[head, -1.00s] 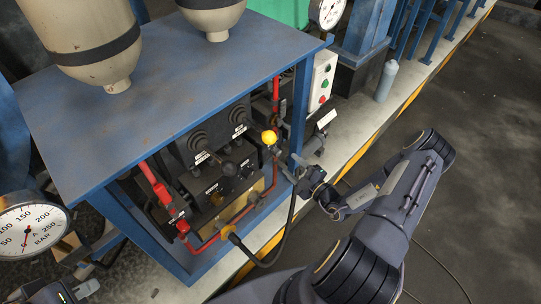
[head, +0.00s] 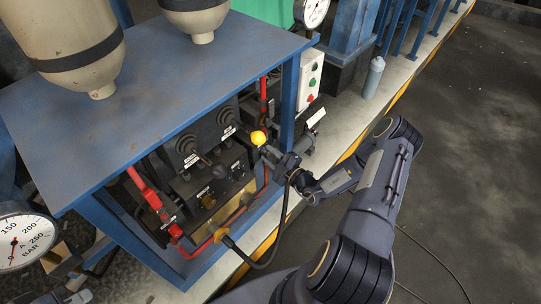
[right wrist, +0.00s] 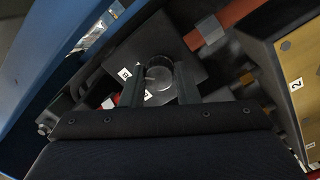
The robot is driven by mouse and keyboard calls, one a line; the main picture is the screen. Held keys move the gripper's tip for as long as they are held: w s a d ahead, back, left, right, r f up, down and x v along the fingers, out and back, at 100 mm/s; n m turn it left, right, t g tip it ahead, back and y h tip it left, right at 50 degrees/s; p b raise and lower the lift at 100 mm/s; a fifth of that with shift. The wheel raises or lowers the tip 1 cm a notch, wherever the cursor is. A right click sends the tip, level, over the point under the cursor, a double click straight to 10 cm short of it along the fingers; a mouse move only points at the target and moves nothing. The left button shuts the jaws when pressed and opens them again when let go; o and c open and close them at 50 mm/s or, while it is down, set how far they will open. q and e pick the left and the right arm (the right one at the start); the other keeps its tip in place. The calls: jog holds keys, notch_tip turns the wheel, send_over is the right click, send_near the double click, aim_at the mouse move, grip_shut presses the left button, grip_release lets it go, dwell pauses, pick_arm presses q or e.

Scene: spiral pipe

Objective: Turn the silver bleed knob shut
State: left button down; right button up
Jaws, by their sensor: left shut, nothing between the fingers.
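The silver knob (right wrist: 159,75) shows in the right wrist view as a round, shiny shape in front of a dark block. My right gripper (right wrist: 161,80) has its two fingers apart, one on each side of the knob; I cannot tell whether they touch it. In the head view my right gripper (head: 273,153) is at the right front edge of the blue-framed panel, beside the yellow ball, and the silver knob cannot be made out there. My left gripper (head: 80,297) is only partly in view at the bottom left, shut and empty, away from the panel.
Red pipes (head: 146,188), a black hose (head: 276,246) and dark valve blocks (head: 190,150) crowd the panel under the blue bench top (head: 165,90). A pressure gauge (head: 25,240) is at the left. Open floor lies at right.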

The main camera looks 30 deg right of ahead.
jog(key=c, duration=0.3)
jog(key=n, duration=0.4)
jog(key=shift+f+n, duration=0.1)
jog(key=shift+n, duration=0.2)
jog(key=n, duration=0.4)
jog(key=shift+t, duration=0.3)
jog(key=n, duration=0.4)
jog(key=shift+n+y, duration=0.3)
jog(key=shift+y, duration=0.1)
jog(key=shift+d+n+y, duration=0.1)
jog(key=shift+n+y, duration=0.2)
jog(key=shift+n, duration=2.5)
